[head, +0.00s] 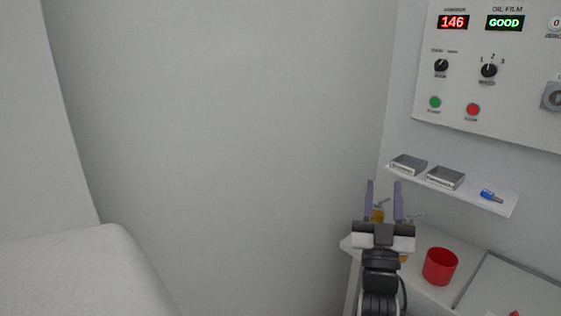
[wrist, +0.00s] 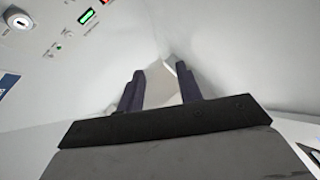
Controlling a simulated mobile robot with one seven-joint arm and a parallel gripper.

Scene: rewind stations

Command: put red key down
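My gripper (head: 384,188) is raised in front of the side table, its two purple fingers apart with nothing between them. The wrist view also shows the fingers (wrist: 160,82) spread and empty. I see no red key in the gripper. A small red thing (head: 515,313) is cut off by the bottom edge of the head view, at the right of the table; I cannot tell if it is the red key.
A red cup (head: 440,267) stands on the white table (head: 420,290), right of my gripper; yellowish bottles (head: 378,214) are partly hidden behind it. A wall shelf (head: 470,196) holds two grey trays (head: 445,178) and a blue key (head: 491,196). A control panel (head: 500,75) hangs above.

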